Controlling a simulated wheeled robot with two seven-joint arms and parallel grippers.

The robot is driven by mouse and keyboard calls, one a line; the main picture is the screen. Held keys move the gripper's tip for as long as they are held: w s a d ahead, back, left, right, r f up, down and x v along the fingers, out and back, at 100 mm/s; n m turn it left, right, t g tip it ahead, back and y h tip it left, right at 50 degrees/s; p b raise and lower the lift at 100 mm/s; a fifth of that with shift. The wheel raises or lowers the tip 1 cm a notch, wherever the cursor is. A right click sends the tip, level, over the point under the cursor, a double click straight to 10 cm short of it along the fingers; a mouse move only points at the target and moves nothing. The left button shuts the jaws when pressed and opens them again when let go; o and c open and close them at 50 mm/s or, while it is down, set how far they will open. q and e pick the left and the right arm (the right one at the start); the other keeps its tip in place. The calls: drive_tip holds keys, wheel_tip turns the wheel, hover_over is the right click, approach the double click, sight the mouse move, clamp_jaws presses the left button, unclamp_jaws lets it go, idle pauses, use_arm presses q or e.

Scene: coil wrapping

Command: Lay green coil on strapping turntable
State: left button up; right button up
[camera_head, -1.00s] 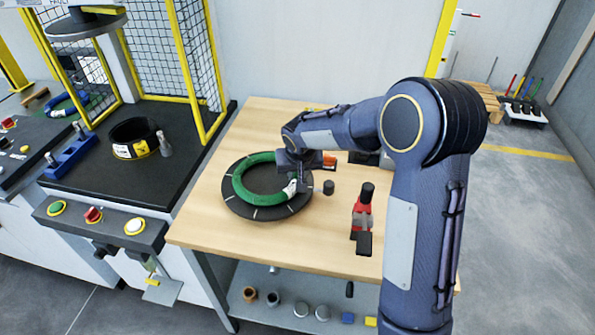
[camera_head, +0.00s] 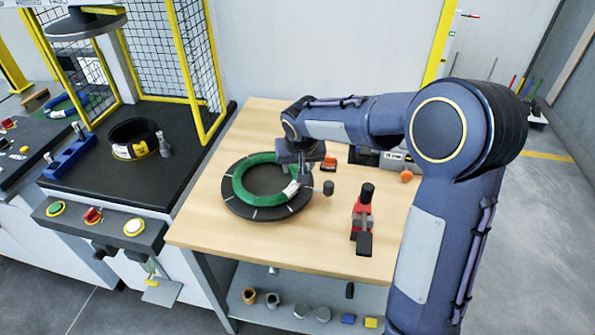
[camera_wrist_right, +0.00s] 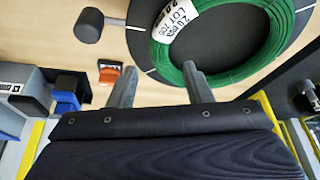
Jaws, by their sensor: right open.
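The green coil (camera_head: 240,187), with a white label, lies flat on the round black turntable (camera_head: 268,213) with white tick marks, on the wooden table. In the right wrist view the coil (camera_wrist_right: 232,74) and its printed label show close up, with part of the turntable (camera_wrist_right: 143,48) beside them. My right gripper (camera_head: 307,178) is above the coil's right side, near the label. Its two fingers (camera_wrist_right: 160,70) are apart in the right wrist view, with nothing held between them. The arm hides part of the table. My left gripper is out of view.
A dark knob (camera_head: 328,187) stands right of the turntable, with a red and black tool (camera_head: 362,220) farther right. An orange item (camera_head: 329,162) lies behind. The wooden table's front (camera_head: 260,240) is clear.

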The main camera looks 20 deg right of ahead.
drive_tip(key=d+v, duration=0.1)
drive_tip(key=v, duration=0.6)
drive_tip(key=s+a+f+y, duration=0.1)
drive_tip(key=s+a+y, duration=0.1)
drive_tip(key=s, duration=1.2)
drive_tip(key=s+a+f+n+t+y, duration=0.1)
drive_tip(key=s+y, duration=0.2)
drive_tip(key=s, duration=1.1)
drive_tip(key=shift+a+f+n, duration=0.25)
drive_tip(key=shift+a+n, duration=0.05)
drive_tip(key=shift+a, duration=0.1)
drive_tip(key=shift+o, duration=0.2)
